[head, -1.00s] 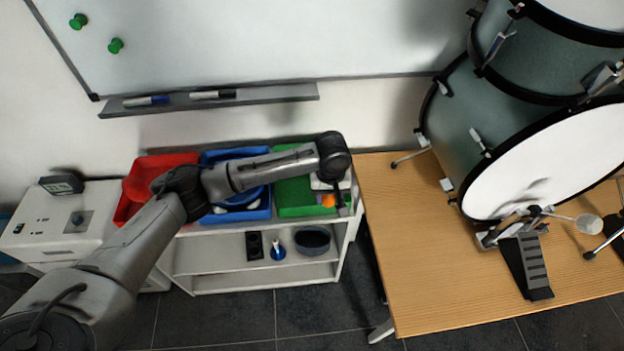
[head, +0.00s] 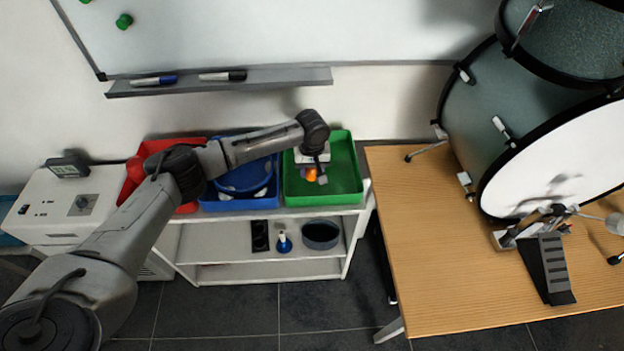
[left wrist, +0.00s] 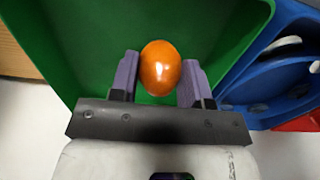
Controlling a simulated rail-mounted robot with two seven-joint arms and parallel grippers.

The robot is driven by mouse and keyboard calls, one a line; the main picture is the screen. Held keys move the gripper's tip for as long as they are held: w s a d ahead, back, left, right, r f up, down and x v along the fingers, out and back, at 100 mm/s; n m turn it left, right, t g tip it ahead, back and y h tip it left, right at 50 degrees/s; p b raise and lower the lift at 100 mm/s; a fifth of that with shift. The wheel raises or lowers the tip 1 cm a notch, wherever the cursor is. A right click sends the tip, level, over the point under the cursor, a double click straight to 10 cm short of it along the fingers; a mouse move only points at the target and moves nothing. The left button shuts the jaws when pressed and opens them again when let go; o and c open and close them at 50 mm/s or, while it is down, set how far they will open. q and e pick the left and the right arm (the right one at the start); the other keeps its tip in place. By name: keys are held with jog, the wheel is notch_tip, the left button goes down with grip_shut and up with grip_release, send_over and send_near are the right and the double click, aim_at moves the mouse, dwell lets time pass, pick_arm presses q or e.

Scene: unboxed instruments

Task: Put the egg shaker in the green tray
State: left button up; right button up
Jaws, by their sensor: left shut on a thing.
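The orange egg shaker (left wrist: 160,68) sits between the purple fingers of my left gripper (left wrist: 160,82) in the left wrist view, with the green tray behind it. In the head view my left gripper (head: 314,176) is over the green tray (head: 345,187), shut on the egg shaker (head: 310,174). Whether the egg touches the tray floor I cannot tell. The green tray also fills much of the left wrist view (left wrist: 82,40). My right gripper is not in view.
A blue tray (head: 235,206) with blue and white things and a red tray (head: 188,208) stand left of the green tray on a white shelf (head: 215,238). A wooden table (head: 440,250) with a drum (head: 570,160) is at the right. A whiteboard ledge (head: 285,79) is behind.

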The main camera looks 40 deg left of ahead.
aim_at(312, 178)
pick_arm(q)
notch_tip(312, 178, down, 4)
jog(key=shift+f+b, duration=0.1)
jog(key=shift+b, duration=0.9)
jog(key=o, duration=0.9)
